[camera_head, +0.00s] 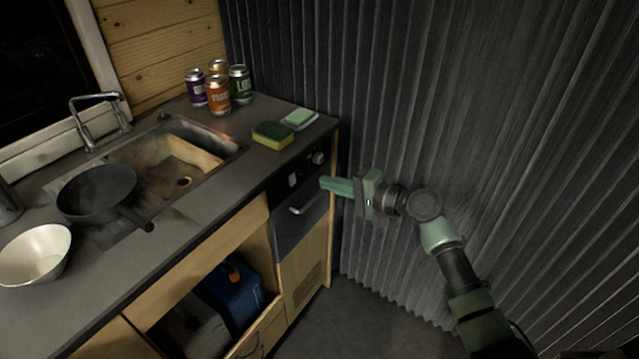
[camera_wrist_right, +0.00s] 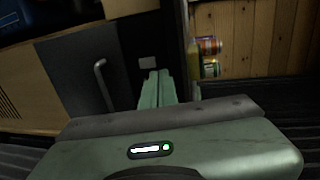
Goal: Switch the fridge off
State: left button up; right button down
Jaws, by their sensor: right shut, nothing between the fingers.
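The fridge (camera_head: 290,233) is the dark-fronted unit at the right end of the counter, with a bar handle (camera_head: 307,203). Its black control strip above the door carries a round knob (camera_head: 318,158) and a small light switch (camera_head: 292,180). My right gripper (camera_head: 323,183) is shut and empty, its green fingers pointing left at the front of the fridge, near the strip and handle. In the right wrist view the shut fingers (camera_wrist_right: 157,88) point toward a small grey square (camera_wrist_right: 147,62) on the dark front, beside the handle (camera_wrist_right: 103,85). I cannot tell whether they touch. My left gripper is out of view.
The counter holds several cans (camera_head: 218,95), a sponge (camera_head: 272,135), a sink (camera_head: 170,160), a pan (camera_head: 97,192) and a white bowl (camera_head: 35,254). An open cupboard holds a blue container (camera_head: 232,295).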

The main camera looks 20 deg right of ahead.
jog(key=shift+r+v, duration=0.25)
jog(key=shift+v, duration=0.8)
jog(key=shift+r+v, duration=0.2)
jog(key=shift+v, duration=0.85)
jog(key=shift+w+f, duration=0.1)
jog(key=shift+w, duration=0.05)
jog(key=s+d+f+g+h, duration=0.1)
jog(key=s+f+h, duration=0.1)
jog(key=f, duration=0.9)
jog(key=s+d+f+g+h, duration=0.1)
jog(key=s+d+f+h, duration=0.15)
jog(key=f, duration=0.85)
jog(key=s+f+n+g+h, duration=0.1)
jog(key=s+f+g, duration=0.1)
jog(key=s+f, duration=0.45)
jog(key=s+f+n+g+h, duration=0.1)
jog(key=s+f+h, duration=0.15)
jog(key=f, duration=0.75)
jog(key=s+f+n+g, duration=0.35)
jog(key=s+f, duration=0.85)
jog(key=s, duration=0.4)
jog(key=s+a+f+n+g+h, duration=0.1)
jog(key=s+a+f+n, duration=0.1)
jog(key=s, duration=1)
jog(key=s+a+f+n+g+p, duration=0.1)
jog(key=s+f+n, duration=0.4)
jog(key=s, duration=0.7)
jog(key=shift+a+g+h, duration=0.4)
jog(key=shift+a+g, duration=0.05)
jog(key=shift+a, duration=0.1)
